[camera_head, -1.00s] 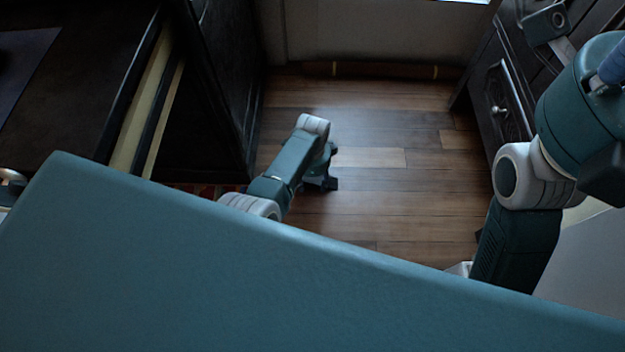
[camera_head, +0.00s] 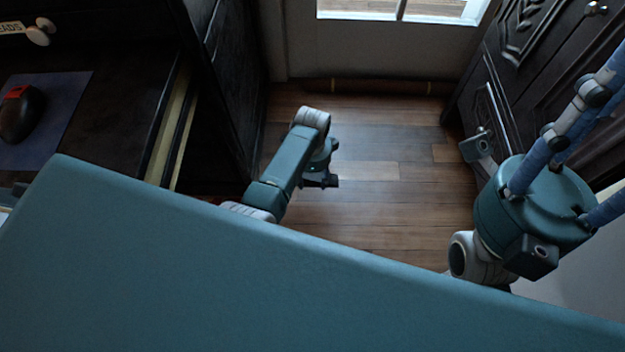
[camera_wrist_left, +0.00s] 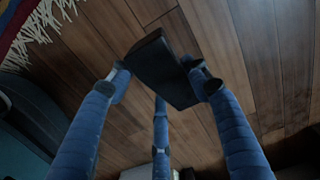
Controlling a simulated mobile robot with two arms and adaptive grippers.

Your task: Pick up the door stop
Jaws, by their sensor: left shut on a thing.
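The door stop (camera_wrist_left: 160,67) is a dark, flat-sided block in the left wrist view. My left gripper (camera_wrist_left: 163,82) is shut on it, with blue fingers at its left and right sides and a third finger below it. The block is tilted in the picture, and I cannot tell how far it is above the wooden floor. In the head view my left arm reaches down over the floor and hides the fingers and the door stop. My right gripper (camera_head: 590,140) is raised at the right, its blue fingers running out of the picture, so its tips are hidden.
Bare wooden floor (camera_head: 390,205) lies around the left arm. A dark desk (camera_head: 110,110) with a mouse (camera_head: 20,115) stands at the left. A carved dark cabinet (camera_head: 520,80) stands at the right. A brown roll (camera_head: 380,87) lies along the door's foot. A fringed rug (camera_wrist_left: 22,25) edges the wrist view.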

